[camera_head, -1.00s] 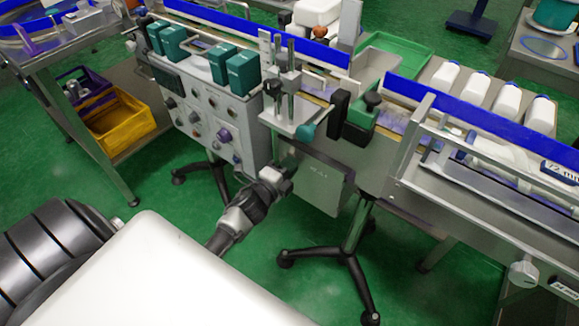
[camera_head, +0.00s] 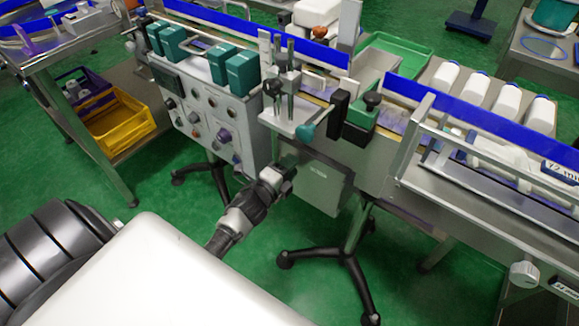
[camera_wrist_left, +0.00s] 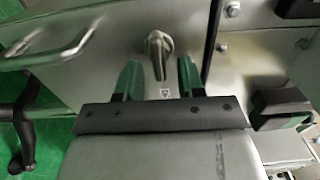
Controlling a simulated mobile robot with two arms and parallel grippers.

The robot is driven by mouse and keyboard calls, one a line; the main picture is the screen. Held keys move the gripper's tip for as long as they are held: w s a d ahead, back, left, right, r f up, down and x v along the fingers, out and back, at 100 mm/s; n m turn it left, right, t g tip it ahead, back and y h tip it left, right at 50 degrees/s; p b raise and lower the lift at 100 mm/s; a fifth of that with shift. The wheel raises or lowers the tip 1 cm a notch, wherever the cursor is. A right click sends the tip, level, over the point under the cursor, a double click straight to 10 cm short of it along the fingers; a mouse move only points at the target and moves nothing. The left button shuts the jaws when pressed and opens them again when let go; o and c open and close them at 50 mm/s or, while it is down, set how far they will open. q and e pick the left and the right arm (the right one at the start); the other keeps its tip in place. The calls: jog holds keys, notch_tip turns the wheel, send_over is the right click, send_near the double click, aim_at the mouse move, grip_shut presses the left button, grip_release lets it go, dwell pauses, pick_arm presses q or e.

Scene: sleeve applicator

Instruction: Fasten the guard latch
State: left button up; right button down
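A metal turn latch (camera_wrist_left: 158,52) with a wing-shaped handle sits on a grey metal panel (camera_wrist_left: 110,62) in the left wrist view, with a small marked label just below it. The handle stands roughly upright, slightly tilted. My left gripper (camera_wrist_left: 159,78) is open, its two green fingers apart on either side of the latch's lower end; I see no contact. In the head view my left gripper (camera_head: 287,170) is in front of the grey guard panel (camera_head: 322,184) under the machine. The latch is hidden there. My right gripper is not in view.
A metal bar handle (camera_wrist_left: 62,48) is left of the latch, and a black block (camera_wrist_left: 280,105) is right of the fingers. A control box (camera_head: 213,118) with knobs stands left of my gripper. A black tripod foot (camera_head: 340,255) is below right.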

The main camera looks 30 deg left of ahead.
pick_arm(q)
jog(key=shift+s, duration=0.1)
jog(key=s, duration=1)
jog(key=shift+s+a, duration=0.3)
jog(key=shift+a, duration=0.1)
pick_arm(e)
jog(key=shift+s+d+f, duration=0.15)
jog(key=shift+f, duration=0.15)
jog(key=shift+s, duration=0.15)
